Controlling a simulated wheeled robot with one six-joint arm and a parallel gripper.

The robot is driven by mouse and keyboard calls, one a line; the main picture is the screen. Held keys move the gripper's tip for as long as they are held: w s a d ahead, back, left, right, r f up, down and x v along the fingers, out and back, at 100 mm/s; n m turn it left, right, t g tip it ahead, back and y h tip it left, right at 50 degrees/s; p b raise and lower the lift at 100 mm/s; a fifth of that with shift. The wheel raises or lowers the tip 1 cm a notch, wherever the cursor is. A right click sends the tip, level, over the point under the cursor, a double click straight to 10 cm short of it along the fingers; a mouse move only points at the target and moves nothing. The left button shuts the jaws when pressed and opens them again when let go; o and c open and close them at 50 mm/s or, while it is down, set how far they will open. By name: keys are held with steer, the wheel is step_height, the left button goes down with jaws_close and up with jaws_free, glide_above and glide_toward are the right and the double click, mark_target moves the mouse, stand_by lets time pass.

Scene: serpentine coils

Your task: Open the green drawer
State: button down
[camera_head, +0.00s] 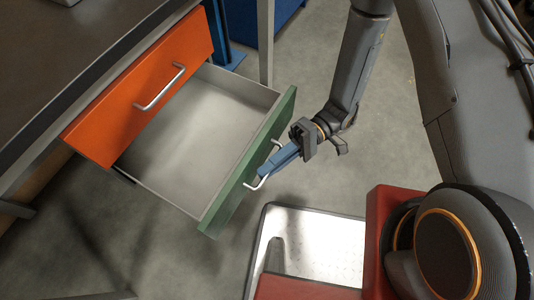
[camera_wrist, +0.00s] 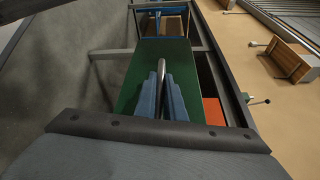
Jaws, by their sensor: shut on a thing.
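The green drawer (camera_head: 222,205) stands pulled out from under the worktop, and its empty grey inside (camera_head: 195,125) shows in the head view. Its metal handle (camera_head: 256,183) is on the green front. My gripper (camera_head: 268,168) is at the handle, with its blue fingers shut on it. In the wrist view the green front (camera_wrist: 135,92) lies ahead, and the handle (camera_wrist: 162,72) runs between the fingers of my gripper (camera_wrist: 162,85). Part of the handle is hidden by the fingers.
An orange drawer (camera_head: 115,110) with its own handle is shut above the green one, under the dark worktop (camera_head: 60,50). A table leg (camera_head: 265,45) stands behind the open drawer. Blue furniture (camera_head: 262,18) is at the back. Bare grey floor lies beside the drawer.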

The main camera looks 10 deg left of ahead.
steer(key=shift+d, duration=0.1)
steer(key=c, duration=1.8)
jaws_free()
steer(key=shift+c, duration=0.2)
steer(key=shift+w+d, duration=0.1)
steer(key=v, duration=0.7)
steer(key=shift+w+d, duration=0.2)
steer(key=shift+r, duration=0.1)
